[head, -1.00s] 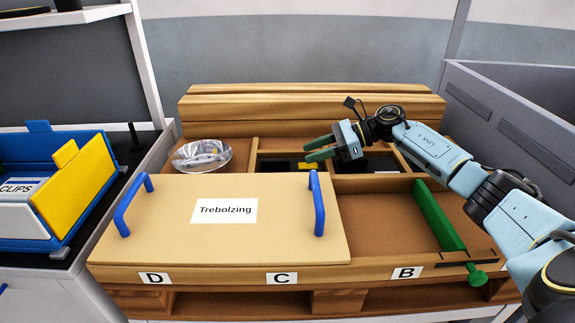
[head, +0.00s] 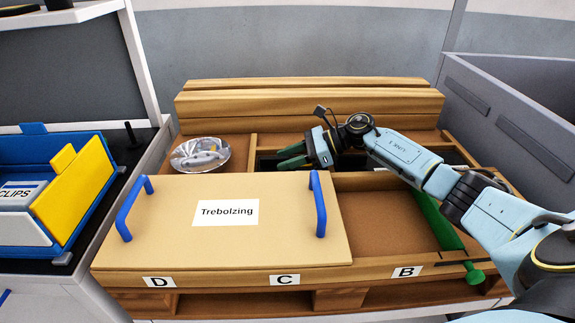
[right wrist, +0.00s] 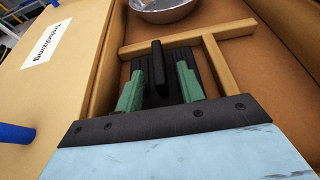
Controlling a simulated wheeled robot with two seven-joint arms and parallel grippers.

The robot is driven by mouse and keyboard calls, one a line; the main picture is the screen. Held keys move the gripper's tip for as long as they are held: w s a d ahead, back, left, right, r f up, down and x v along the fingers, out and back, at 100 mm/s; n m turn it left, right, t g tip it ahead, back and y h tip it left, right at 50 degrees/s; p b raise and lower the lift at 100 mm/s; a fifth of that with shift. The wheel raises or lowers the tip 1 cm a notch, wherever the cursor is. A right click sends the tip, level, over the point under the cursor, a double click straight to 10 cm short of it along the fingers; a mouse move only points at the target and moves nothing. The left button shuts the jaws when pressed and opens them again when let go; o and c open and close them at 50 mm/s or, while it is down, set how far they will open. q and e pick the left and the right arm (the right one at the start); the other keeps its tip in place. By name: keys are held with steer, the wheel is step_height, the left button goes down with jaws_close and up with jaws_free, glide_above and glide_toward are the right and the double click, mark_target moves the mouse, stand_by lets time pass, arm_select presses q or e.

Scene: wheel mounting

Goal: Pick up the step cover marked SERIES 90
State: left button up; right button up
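My right gripper (head: 291,157) is over the back compartment behind the Trebolzing lid in the head view. In the right wrist view its two green fingers (right wrist: 160,85) are apart, one on each side of an upright dark handle (right wrist: 157,68). The handle rises from a black ribbed piece (right wrist: 203,68) in the wooden compartment; I see gaps beside the handle and cannot tell of any contact. No SERIES 90 marking is readable, so I cannot tell whether this is the named step cover. The gripper hides much of the compartment in the head view. My left gripper is not in view.
The tan Trebolzing lid (head: 285,225) with two blue handles covers the front left. A shiny metal bowl (head: 200,155) stands behind it. Wooden dividers (right wrist: 190,38) border the compartment. A green bar (head: 437,222) crosses the front right bay. A grey bin wall (head: 500,120) stands at right.

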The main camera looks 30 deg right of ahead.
jaws_close()
steer(key=shift+r, duration=0.1)
